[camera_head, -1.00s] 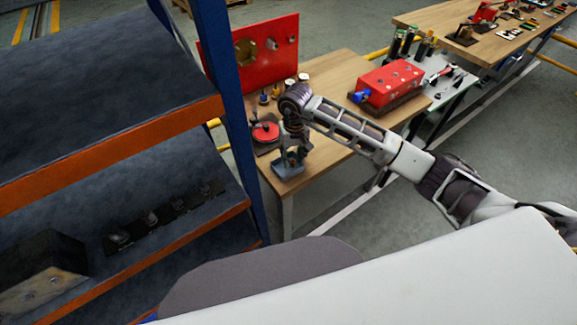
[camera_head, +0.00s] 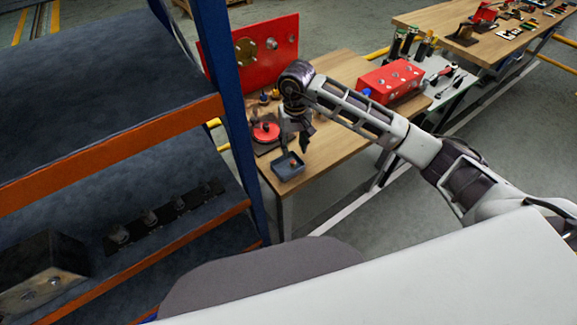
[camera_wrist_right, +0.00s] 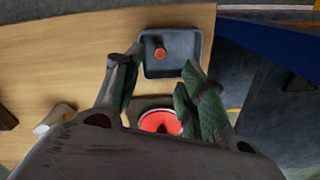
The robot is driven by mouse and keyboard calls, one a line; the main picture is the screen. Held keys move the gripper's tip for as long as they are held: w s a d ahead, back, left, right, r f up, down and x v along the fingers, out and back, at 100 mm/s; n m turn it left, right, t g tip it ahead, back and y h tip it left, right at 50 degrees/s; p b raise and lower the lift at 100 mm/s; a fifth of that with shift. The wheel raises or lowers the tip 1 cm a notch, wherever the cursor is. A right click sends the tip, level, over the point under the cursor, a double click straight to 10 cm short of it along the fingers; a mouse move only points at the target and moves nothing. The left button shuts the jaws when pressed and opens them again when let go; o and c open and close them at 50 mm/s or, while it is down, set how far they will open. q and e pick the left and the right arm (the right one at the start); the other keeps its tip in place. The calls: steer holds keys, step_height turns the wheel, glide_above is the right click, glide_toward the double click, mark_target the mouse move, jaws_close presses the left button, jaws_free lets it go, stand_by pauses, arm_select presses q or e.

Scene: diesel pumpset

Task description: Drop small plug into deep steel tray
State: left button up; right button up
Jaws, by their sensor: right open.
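The deep steel tray (camera_head: 288,176) is a small dark grey box near the front corner of the wooden table. It also shows in the right wrist view (camera_wrist_right: 186,48). The small plug (camera_wrist_right: 160,52), brown with an orange-red end, is inside the tray, left of its middle in that view. My right gripper (camera_head: 304,141) is above the tray, apart from it, pointing down. In the right wrist view its two fingers (camera_wrist_right: 158,80) are spread and empty, with the tray beyond the tips. My left gripper is not in view.
A red round part (camera_head: 265,132) on a dark base sits beside the tray. A red upright panel (camera_head: 272,48) stands behind, and a red block (camera_head: 391,82) sits to the right. A blue shelf post (camera_head: 232,110) and orange-edged shelves rise close on the left.

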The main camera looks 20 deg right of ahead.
step_height(320, 180, up, 6)
stand_by(0.5)
steer(key=shift+s, duration=0.1)
stand_by(0.8)
